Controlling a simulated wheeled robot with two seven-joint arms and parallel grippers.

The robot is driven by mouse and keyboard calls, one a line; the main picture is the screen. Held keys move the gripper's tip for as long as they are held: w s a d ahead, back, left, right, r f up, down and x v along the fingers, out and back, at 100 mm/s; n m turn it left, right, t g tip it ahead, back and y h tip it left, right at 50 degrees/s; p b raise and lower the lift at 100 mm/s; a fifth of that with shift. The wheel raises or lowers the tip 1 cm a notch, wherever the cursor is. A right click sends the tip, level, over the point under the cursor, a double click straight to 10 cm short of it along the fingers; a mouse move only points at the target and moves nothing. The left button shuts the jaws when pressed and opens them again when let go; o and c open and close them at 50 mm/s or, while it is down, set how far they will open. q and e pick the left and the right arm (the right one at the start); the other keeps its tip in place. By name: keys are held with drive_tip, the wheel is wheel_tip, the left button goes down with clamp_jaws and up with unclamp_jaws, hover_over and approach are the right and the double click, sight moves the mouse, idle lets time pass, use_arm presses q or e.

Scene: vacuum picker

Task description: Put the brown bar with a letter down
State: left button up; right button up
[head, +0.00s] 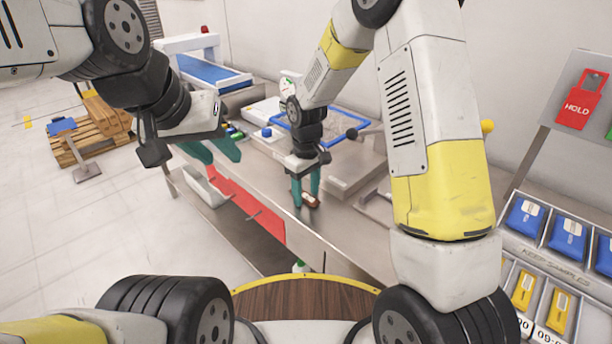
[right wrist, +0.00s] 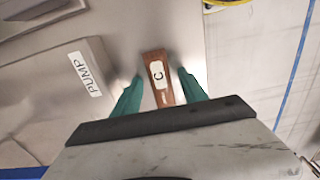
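The brown bar (head: 311,201) lies at the steel table's front part in the head view. In the right wrist view the brown bar (right wrist: 164,97) shows a white label with the letter C. My right gripper (head: 306,192) is low over the table, with its green fingers on either side of the bar. In the right wrist view a narrow gap shows between the bar and each finger of the right gripper (right wrist: 159,76), so it looks open. My left gripper (head: 213,153) is open and empty, at the table's left end.
A steel block labelled PUMP (right wrist: 65,85) stands beside the bar. A blue-framed tray (head: 335,133) is farther back. Red strip (head: 240,200) runs along the table front. Bins with blue packs (head: 567,238) and yellow packs (head: 523,288) are at right, below a HOLD tag (head: 578,108).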

sight(306, 196)
drive_tip(key=shift+r, duration=0.1)
drive_tip(key=s+d+r+m+t, duration=0.1)
drive_tip(key=s+d+r, duration=0.1)
drive_tip(key=r, duration=0.7)
drive_tip(key=s+d+r+m, duration=0.1)
drive_tip(key=s+d+r, duration=0.15)
drive_tip(key=r, duration=0.75)
drive_tip(key=s+d+r+m+t+y, duration=0.1)
drive_tip(key=s+d+r+m+t, duration=0.1)
drive_tip(key=s, duration=0.6)
drive_tip(key=s+d+r+m+t+y, duration=0.1)
drive_tip(key=s+d+r+m+t, duration=0.2)
drive_tip(key=s+d, duration=0.4)
drive_tip(key=shift+s+r+m, duration=0.6)
drive_tip(key=shift+r+m, duration=0.1)
drive_tip(key=shift+r, duration=0.25)
drive_tip(key=shift+d, duration=0.1)
